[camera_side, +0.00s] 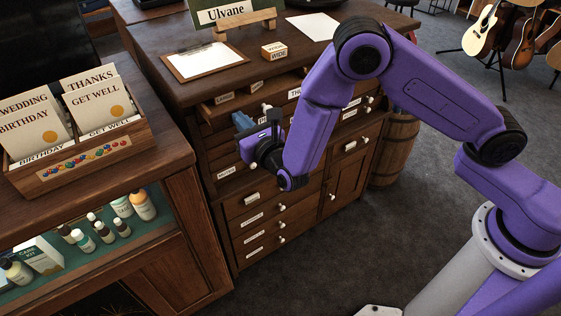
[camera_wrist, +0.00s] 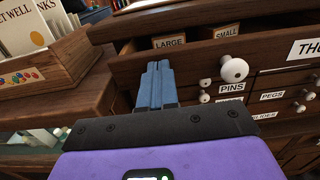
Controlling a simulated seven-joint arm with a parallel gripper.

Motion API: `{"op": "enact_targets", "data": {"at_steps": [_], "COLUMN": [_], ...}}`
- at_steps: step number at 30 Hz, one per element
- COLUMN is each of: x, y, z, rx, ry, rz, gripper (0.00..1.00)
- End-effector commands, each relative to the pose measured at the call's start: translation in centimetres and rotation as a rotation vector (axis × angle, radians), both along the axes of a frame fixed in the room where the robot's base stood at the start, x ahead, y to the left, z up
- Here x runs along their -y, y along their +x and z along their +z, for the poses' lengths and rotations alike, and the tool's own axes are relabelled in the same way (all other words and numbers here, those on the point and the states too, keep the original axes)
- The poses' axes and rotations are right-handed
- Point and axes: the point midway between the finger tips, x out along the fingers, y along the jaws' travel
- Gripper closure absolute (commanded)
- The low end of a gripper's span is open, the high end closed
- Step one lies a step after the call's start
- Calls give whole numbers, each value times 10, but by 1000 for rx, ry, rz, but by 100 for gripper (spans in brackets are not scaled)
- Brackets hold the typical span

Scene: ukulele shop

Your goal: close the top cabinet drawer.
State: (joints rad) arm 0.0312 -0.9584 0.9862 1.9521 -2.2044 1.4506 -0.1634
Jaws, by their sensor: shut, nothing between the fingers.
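The wooden cabinet (camera_side: 185,88) has its top drawer (camera_side: 226,108) pulled out partway. In the wrist view the top drawer front (camera_wrist: 190,70) spans the view, with a white knob (camera_wrist: 234,70) and LARGE and SMALL labels inside. My gripper (camera_side: 243,121) is shut and empty, its blue fingers beside the drawer's left front. In the wrist view the shut fingers (camera_wrist: 156,82) overlap the left part of the drawer front, left of the knob. I cannot tell whether they touch it.
Lower drawers with labels and white knobs (camera_side: 281,239) look shut. A clipboard (camera_side: 204,61), a small box (camera_side: 274,50) and a sign (camera_side: 221,13) stand on the cabinet top. A card box (camera_side: 90,150) on a display counter is at left. A barrel (camera_side: 396,150) stands at right.

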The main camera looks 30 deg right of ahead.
Motion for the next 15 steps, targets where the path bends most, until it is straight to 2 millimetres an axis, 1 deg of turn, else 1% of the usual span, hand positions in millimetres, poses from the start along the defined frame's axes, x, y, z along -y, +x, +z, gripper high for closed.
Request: {"op": "enact_targets", "data": {"at_steps": [1,6,12,15], "x": [2,2,0,0], "y": [15,57,93,105], "z": [0,0,0,0], "rx": [2,2,1,0], "ry": [3,1,1,0], "rz": [-8,-5,-1,-1], "gripper": [100,100,100,100]}}
